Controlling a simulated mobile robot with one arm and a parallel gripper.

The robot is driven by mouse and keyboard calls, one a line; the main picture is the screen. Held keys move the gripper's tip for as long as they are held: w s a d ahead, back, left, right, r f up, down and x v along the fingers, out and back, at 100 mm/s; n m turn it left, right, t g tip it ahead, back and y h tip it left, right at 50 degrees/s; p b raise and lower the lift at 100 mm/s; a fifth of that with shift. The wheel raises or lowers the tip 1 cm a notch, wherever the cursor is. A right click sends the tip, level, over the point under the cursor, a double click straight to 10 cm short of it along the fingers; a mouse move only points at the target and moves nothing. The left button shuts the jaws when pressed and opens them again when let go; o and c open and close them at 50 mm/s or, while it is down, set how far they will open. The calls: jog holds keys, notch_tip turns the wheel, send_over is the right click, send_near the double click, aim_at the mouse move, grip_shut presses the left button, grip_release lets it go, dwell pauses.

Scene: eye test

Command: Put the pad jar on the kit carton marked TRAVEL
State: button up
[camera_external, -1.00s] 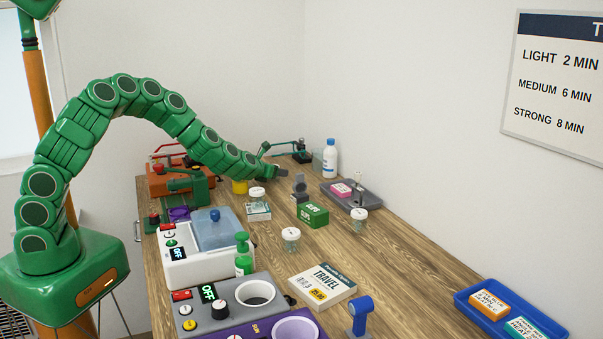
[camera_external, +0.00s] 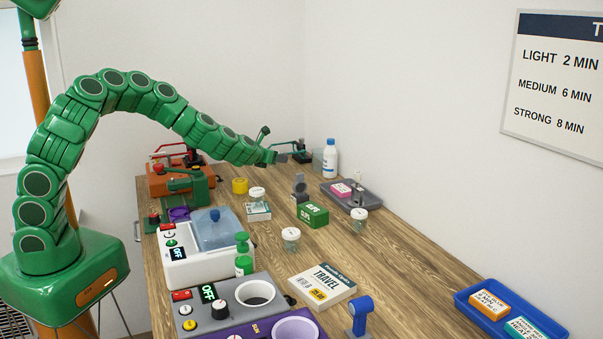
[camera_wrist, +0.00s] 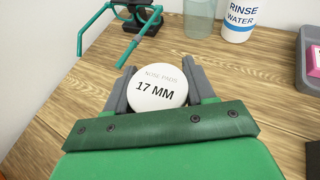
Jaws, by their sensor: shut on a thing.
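My gripper (camera_external: 284,158) is raised over the far part of the bench. In the wrist view its two grey fingers (camera_wrist: 158,75) are shut on a jar (camera_wrist: 160,88), whose round white lid reads "NOSE PADS 17 MM". The jar's body is hidden below the lid, and I cannot make the held jar out in the external view. The kit carton marked TRAVEL (camera_external: 322,284) lies flat on the near part of the bench, well away from my gripper. Its top is bare of objects.
White-lidded jars stand on the bench (camera_external: 291,239), in the grey tray's area (camera_external: 359,220) and on another carton (camera_external: 258,212). A green box (camera_external: 313,215) and dark stand (camera_external: 299,187) lie between. A green pump bottle (camera_external: 243,262) and blue stand (camera_external: 359,315) flank the TRAVEL carton.

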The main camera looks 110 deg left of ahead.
jog(key=shift+r, duration=2.25)
